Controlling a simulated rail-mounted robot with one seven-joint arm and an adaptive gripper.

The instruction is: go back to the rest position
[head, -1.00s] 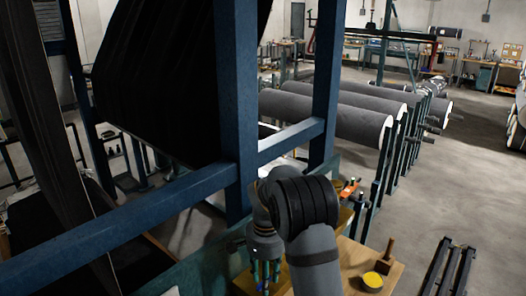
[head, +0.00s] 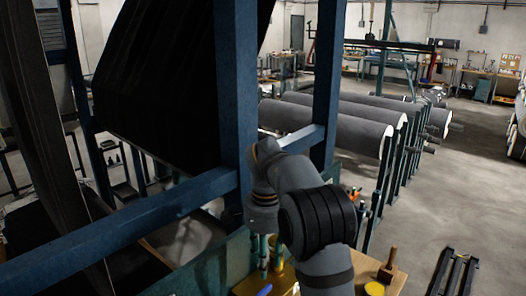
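My gripper (head: 266,250) is at the end of my grey arm, low in the middle of the head view, over the left end of a wooden bench top (head: 378,263). Narrow teal shapes show just below the wrist. I cannot tell whether they are its fingers or things on the bench behind. Its opening and anything between the fingers are not clear.
A blue steel frame (head: 236,100) stands close beside my arm, with a crossbeam (head: 130,222) at the left. The bench carries a yellow-topped tin (head: 374,289) and a wooden mallet (head: 388,268). Grey rolls (head: 335,125) lie on racks behind. Open floor is at the right.

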